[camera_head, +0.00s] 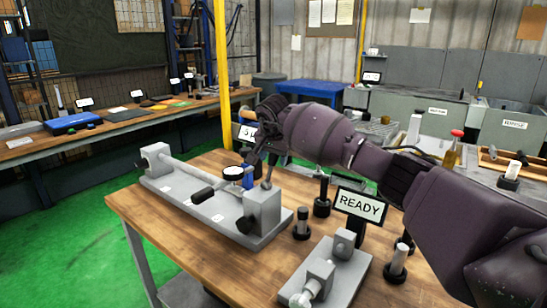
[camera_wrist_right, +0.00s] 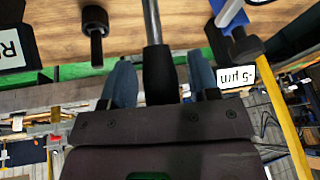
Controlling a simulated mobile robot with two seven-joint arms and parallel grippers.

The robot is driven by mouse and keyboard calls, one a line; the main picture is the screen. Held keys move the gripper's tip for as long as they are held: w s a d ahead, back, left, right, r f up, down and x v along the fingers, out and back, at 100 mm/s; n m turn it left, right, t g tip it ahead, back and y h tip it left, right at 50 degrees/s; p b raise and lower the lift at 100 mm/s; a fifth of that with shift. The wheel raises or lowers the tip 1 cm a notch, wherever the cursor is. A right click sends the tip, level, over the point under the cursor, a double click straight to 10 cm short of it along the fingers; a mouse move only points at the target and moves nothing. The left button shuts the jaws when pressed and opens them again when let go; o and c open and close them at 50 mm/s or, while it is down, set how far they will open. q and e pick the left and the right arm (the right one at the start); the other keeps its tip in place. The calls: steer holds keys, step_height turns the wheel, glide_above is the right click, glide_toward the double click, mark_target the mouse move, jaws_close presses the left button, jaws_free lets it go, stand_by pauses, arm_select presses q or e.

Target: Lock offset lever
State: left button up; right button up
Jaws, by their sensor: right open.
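A lever with a thin metal rod and black grip (camera_wrist_right: 159,75) shows in the right wrist view. I take it to be the offset lever. In the head view its stem (camera_head: 268,174) rises from the grey block (camera_head: 263,207) at the right end of the bench fixture; my gripper hides its top. My right gripper (camera_wrist_right: 160,80) is open, with one blue finger on each side of the black grip. Narrow gaps show between the grip and both fingers. In the head view the gripper (camera_head: 262,150) is above the block. My left gripper is out of view.
A dial gauge (camera_head: 233,173) and blue part (camera_head: 248,178) stand close to the lever. A "READY" sign (camera_head: 360,205), black-topped posts (camera_head: 302,224) and a smaller grey fixture (camera_head: 335,272) occupy the right of the wooden table (camera_head: 135,212). A "-5 µm" sign (camera_wrist_right: 237,77) is nearby.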

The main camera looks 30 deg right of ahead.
jaws_close()
stand_by(0.4)
steer(key=shift+d, duration=0.1)
